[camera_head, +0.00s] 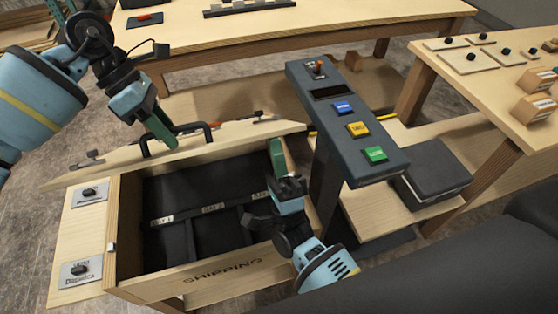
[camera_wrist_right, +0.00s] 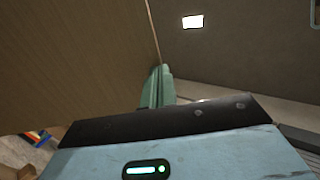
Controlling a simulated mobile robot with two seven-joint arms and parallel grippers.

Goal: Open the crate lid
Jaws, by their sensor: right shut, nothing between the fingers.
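The wooden crate marked SHIPPING (camera_head: 235,274) stands at the lower left in the head view. Its lid (camera_head: 110,166) is raised at the far side, and the dark interior with labelled bays is exposed. A black bar handle (camera_head: 208,140) is on the lid. My left gripper (camera_head: 162,132) is at this handle; its finger gap is not clear. My right gripper (camera_head: 278,155) is shut and empty, fingers pointing up by the lid's right end. In the right wrist view its fingers (camera_wrist_right: 158,85) are beside a wooden panel (camera_wrist_right: 80,60); contact is unclear.
A dark console (camera_head: 345,120) with blue, yellow and green buttons stands just right of the crate. Wooden tables stand at the back (camera_head: 240,38) and right (camera_head: 500,85). Latches (camera_head: 82,269) are on the crate's left side.

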